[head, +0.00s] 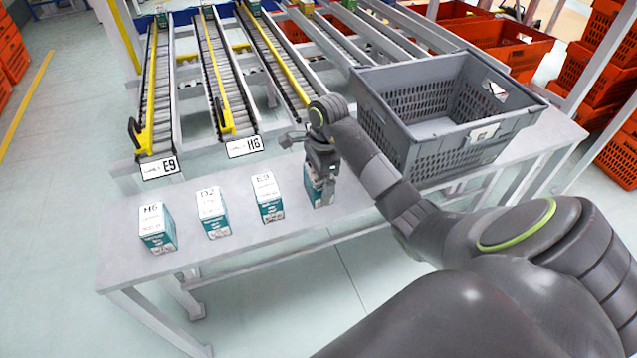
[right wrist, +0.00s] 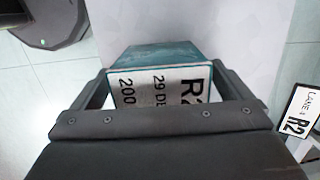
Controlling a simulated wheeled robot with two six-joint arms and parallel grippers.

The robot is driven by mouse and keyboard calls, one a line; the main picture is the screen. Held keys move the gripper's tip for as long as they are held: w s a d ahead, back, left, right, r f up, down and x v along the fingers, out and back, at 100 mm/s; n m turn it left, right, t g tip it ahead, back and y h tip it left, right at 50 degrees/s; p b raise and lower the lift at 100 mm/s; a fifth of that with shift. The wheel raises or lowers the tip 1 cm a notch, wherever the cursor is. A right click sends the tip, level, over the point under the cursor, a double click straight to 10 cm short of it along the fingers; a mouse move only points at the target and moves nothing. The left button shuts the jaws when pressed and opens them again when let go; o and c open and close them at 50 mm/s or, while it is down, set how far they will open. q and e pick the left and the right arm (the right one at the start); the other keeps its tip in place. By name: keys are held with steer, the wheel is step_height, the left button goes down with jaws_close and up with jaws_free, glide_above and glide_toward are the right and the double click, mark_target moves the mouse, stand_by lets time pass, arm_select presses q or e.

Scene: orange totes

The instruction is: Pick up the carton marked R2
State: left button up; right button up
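The carton marked R2 (right wrist: 160,88) shows its white printed top in the right wrist view, with a teal side beyond. In the head view the same carton (head: 318,190) stands on the table at the right end of a row, its top hidden by my right gripper. My right gripper (head: 321,166) is above it, pointing down. In the right wrist view the right gripper's fingers (right wrist: 160,80) are apart on either side of the carton, with narrow light gaps showing beside it. My left gripper is not in view.
Cartons marked H6 (head: 157,228), D2 (head: 212,213) and E9 (head: 268,198) stand to the left on the grey table (head: 125,268). A grey crate (head: 400,163) stands at the table's right. Roller lanes (head: 208,70) lie behind. Orange totes (head: 500,45) are farther back.

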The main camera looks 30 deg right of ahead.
steer(key=c, duration=1)
steer(key=shift+w+r, duration=0.1)
steer(key=shift+r, duration=0.05)
